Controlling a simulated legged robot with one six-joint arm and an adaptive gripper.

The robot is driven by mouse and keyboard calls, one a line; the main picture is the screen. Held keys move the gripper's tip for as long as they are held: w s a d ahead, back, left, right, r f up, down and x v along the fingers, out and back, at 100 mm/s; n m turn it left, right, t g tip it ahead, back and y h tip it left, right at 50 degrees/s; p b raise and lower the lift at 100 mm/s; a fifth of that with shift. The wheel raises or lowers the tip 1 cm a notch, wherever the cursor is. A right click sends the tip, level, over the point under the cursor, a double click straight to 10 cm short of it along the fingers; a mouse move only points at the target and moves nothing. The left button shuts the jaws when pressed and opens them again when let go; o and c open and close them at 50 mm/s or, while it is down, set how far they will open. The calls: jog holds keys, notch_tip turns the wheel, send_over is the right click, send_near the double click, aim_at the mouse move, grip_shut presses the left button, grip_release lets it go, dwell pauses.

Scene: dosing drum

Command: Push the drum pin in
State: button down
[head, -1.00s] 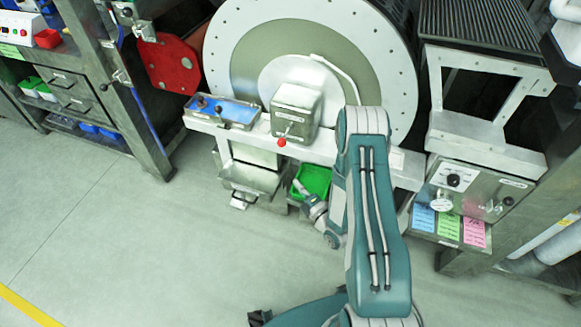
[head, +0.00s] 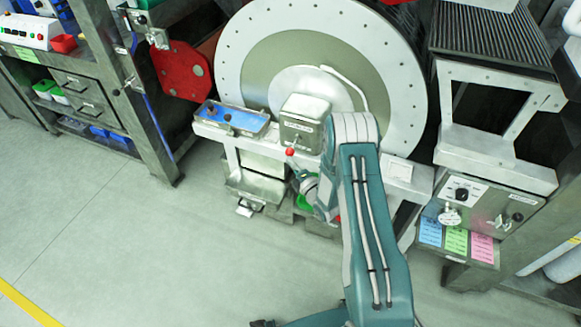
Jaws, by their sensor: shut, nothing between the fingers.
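The large round drum (head: 402,85) stands upright at the back, with a white rim and a grey-green ring. In front of it is a metal box (head: 303,118). A small rod with a red ball knob (head: 289,152), which looks like the drum pin, sticks out of the box's front. My gripper (head: 298,172) is small in the head view, just below and slightly right of the red knob. It looks shut and empty. I cannot tell whether it touches the knob. My arm hides part of the box's right side and the drum's lower right.
A blue tray (head: 232,118) sits left of the box on the white beam. A green bin (head: 305,202) is partly hidden below my wrist. A control box (head: 478,200) with coloured cards stands at right. A red plate (head: 181,72) is at left. The left floor is clear.

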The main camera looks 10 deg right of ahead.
jog(key=shift+w+d, duration=0.6)
jog(key=shift+w, duration=0.25)
jog(key=shift+w+d, duration=0.6)
jog(key=shift+w, duration=0.2)
